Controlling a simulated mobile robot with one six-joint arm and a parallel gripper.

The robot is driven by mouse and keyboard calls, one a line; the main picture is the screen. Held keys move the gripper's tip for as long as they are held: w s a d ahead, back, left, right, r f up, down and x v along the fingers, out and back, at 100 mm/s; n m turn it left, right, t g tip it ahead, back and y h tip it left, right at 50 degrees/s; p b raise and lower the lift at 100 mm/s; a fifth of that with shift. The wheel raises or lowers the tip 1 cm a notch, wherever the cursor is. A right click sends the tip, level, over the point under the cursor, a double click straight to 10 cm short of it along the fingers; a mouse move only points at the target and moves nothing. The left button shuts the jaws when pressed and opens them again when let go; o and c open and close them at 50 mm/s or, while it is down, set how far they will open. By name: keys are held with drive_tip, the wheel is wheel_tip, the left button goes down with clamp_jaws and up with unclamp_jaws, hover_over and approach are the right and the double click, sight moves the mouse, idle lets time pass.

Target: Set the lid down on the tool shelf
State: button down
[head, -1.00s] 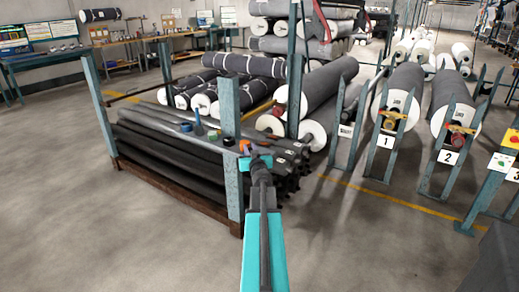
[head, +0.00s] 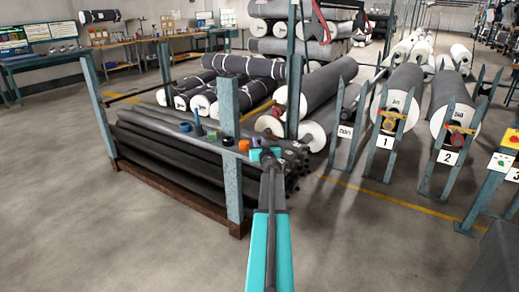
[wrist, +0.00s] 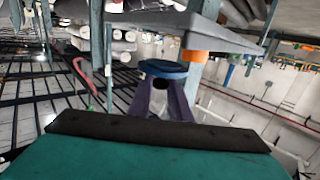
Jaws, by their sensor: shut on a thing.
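My gripper (head: 266,154) is by the right part of the tool shelf (head: 170,121), close to the corner post. In the wrist view its two dark fingers (wrist: 163,90) are shut on a round blue lid (wrist: 163,68). The lid is at the fingertips; in the head view I cannot make it out clearly. The wrist view looks tilted over, with the grey shelf board (wrist: 215,38) across its top. An orange piece (head: 244,145) is on the shelf just left of the gripper; it also shows in the wrist view (wrist: 195,56), close to the lid.
A blue upright piece (head: 198,126) and a blue round piece (head: 186,127) stand farther left on the shelf. A teal post (head: 230,150) rises at the rack's front corner. Dark rolls (head: 170,155) lie under the shelf. Open floor (head: 110,240) lies in front.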

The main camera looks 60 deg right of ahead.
drive_tip(key=shift+d, duration=0.4)
drive_tip(key=shift+f+b, duration=1.15)
drive_tip(key=shift+f, duration=0.65)
drive_tip(key=shift+f, duration=0.1)
drive_tip(key=c, duration=1.6)
unclamp_jaws()
drive_tip(key=shift+c, duration=0.2)
drive_tip(key=shift+s+a, duration=0.1)
drive_tip(key=p+v, duration=0.1)
drive_tip(key=v, duration=1)
drive_tip(key=shift+s+a+p, duration=0.2)
drive_tip(key=shift+s+p, duration=0.1)
drive_tip(key=shift+p, duration=0.05)
